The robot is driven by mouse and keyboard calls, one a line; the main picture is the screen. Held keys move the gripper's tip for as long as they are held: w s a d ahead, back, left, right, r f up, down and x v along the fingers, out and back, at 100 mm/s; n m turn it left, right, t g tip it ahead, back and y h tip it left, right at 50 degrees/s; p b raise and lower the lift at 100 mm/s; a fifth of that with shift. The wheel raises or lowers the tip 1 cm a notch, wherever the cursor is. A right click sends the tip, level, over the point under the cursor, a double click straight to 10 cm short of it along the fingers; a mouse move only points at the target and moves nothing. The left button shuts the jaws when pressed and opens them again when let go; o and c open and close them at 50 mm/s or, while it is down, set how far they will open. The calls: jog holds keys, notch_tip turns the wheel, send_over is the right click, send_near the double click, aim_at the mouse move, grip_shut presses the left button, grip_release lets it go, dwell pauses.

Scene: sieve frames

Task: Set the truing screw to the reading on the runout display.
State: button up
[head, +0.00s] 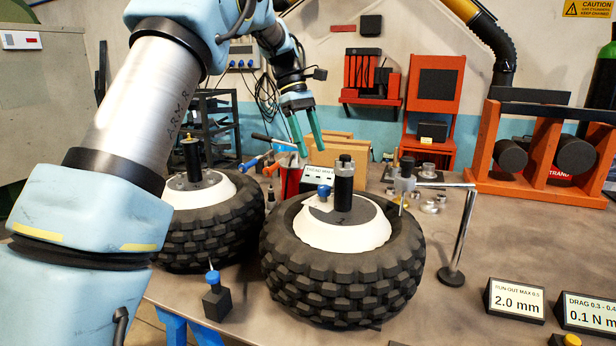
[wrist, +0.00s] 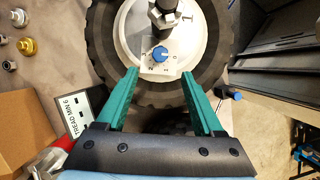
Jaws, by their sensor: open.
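The truing screw (head: 324,191) is a blue knob on the white hub of the front tyre (head: 340,265). In the wrist view the blue knob (wrist: 160,54) sits on a small numbered scale; its exact setting is too small to read. The run-out display (head: 517,300) at the front right reads 2.0 mm, with "RUN-OUT MAX 0.5" above. My gripper (head: 312,151) is open and empty, above and behind the front tyre. In the wrist view my green fingertips (wrist: 160,72) are spread to either side, just short of the knob, not touching it.
A black post (head: 344,185) rises from the hub. A probe stand (head: 458,240) stands right of the tyre. A second tyre (head: 205,235) stands left. A blue-topped black block (head: 216,300) is in front. A drag display (head: 587,312) reads 0.1 N m.

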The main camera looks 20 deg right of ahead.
aim_at(324, 186)
jog(key=p+x, duration=0.1)
jog(key=x, duration=0.8)
jog(key=shift+s+f, duration=0.15)
jog(key=shift+f, duration=0.2)
grip_shut()
